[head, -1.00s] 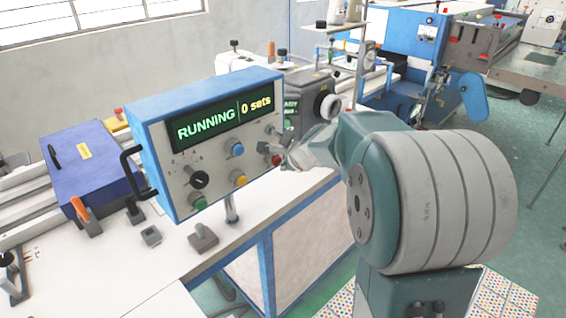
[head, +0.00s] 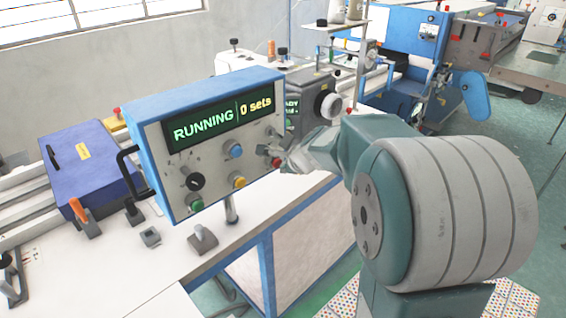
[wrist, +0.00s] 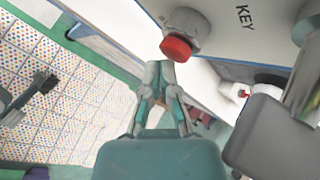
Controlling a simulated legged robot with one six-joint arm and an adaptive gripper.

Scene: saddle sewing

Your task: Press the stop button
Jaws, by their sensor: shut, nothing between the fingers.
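The control panel (head: 215,160) is a blue and white box whose display reads "RUNNING" and "0 sets". A red button (head: 277,163) sits at the panel's lower right, partly hidden by my gripper (head: 280,152) in the head view. In the wrist view the red button (wrist: 177,48) is a round cap on a grey collar, near the label "KEY". My gripper (wrist: 159,68) is shut and empty, with its fingertips just short of the red cap in that picture. I cannot tell whether they touch it.
The panel also carries a blue button (head: 236,149), a yellow button (head: 239,182), a green button (head: 197,204) and a black knob (head: 195,182). A grey sewing machine (head: 312,95) stands behind, right of the panel. The white table (head: 165,285) is below.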

